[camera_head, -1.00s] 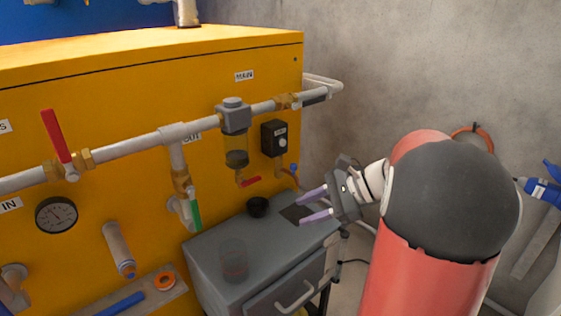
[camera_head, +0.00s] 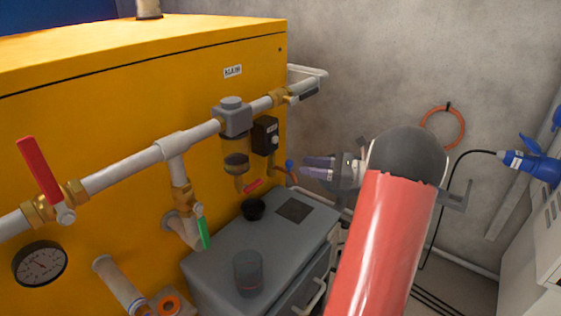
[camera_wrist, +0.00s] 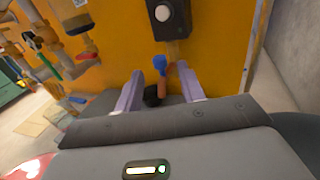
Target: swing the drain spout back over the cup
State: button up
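The copper-coloured drain spout (camera_head: 292,178) comes off the pipe under a black box and has a blue handle (camera_head: 289,163). Its end points right, away from the black cup (camera_head: 253,209), which stands on the grey cabinet top. In the wrist view, the blue handle (camera_wrist: 160,62) and part of the spout (camera_wrist: 185,76) show between the fingers, with the dark cup (camera_wrist: 152,96) lower down, partly hidden. My gripper (camera_head: 304,167) is open and empty, just right of the spout and handle. It also shows in the wrist view (camera_wrist: 161,72). Contact cannot be told.
A dark square (camera_head: 294,210) lies on the cabinet top (camera_head: 215,266). The filter bowl (camera_head: 236,150) has a red lever (camera_head: 254,186) near the cup. The black box (camera_head: 265,136) hangs above the spout.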

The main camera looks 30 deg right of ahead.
aim_at(289, 161)
jog(key=x, duration=0.6)
jog(key=shift+w+a, duration=0.1)
grip_shut()
